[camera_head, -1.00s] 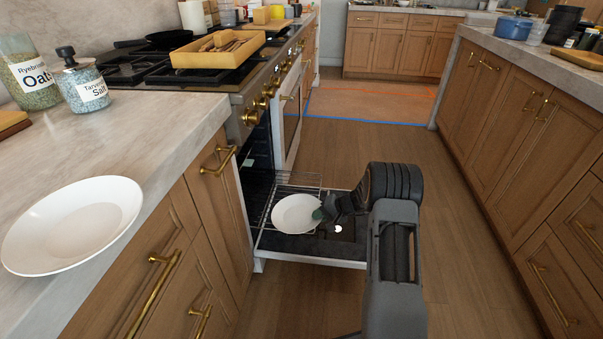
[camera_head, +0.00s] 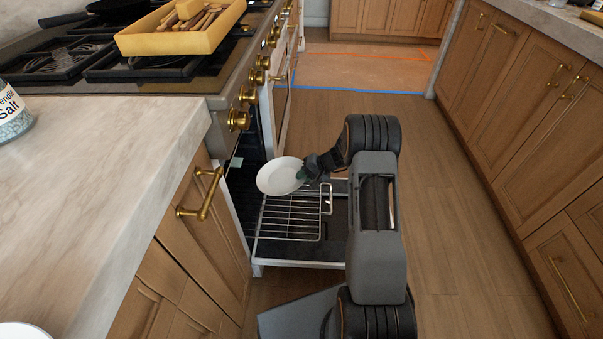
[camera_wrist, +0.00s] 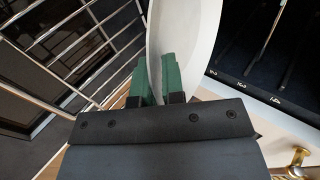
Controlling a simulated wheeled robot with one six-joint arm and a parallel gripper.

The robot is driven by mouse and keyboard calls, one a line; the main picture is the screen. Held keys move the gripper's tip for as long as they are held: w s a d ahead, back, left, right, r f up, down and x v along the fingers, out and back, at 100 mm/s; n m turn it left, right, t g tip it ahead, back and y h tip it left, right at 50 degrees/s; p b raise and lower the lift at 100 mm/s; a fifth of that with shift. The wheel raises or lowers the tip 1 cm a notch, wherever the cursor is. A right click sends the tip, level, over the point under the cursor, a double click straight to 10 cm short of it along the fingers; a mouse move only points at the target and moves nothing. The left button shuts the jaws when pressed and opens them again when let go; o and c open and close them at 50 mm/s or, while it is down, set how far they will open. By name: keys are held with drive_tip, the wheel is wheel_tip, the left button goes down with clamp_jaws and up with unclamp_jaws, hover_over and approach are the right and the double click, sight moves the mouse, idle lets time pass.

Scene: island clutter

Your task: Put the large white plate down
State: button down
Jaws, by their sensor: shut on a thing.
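The large white plate (camera_head: 278,176) is held by its right edge in my gripper (camera_head: 312,172), in the head view. It is at the far end of the pulled-out oven rack (camera_head: 290,218), beside the oven opening, and appears raised above the rack. In the wrist view my gripper's green fingers (camera_wrist: 157,82) are closed on the rim of the plate (camera_wrist: 195,38). Most of the plate is out of that view. Whether the plate touches anything at its far side I cannot tell.
The open oven door (camera_head: 300,254) lies under the rack. A counter (camera_head: 110,150) is at the left, with another white plate (camera_head: 22,333) at its corner. A wooden box of utensils (camera_head: 185,28) stands on the stove. Bare floor (camera_head: 445,220) lies to the right.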

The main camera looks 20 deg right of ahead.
drive_tip(key=shift+s+d+r, duration=0.1)
drive_tip(key=shift+d, duration=0.15)
wheel_tip(320, 180, down, 8)
drive_tip(key=b, duration=0.8)
idle(0.5)
drive_tip(key=shift+b, duration=0.4)
idle(0.8)
drive_tip(key=shift+f+b, duration=0.55)
drive_tip(key=shift+b, duration=0.1)
idle(0.9)
drive_tip(key=c, duration=1.5)
unclamp_jaws()
drive_tip(key=shift+c, duration=0.2)
drive_tip(key=shift+s+d+b, duration=0.1)
drive_tip(key=shift+s+d, duration=0.35)
drive_tip(key=shift+d, duration=0.35)
drive_tip(key=shift+s+d+b, duration=0.15)
drive_tip(key=shift+s+d, duration=0.25)
drive_tip(key=shift+d, duration=0.4)
drive_tip(key=shift+s+d+b, duration=0.1)
drive_tip(key=shift+s+d, duration=0.35)
drive_tip(key=shift+d, duration=0.35)
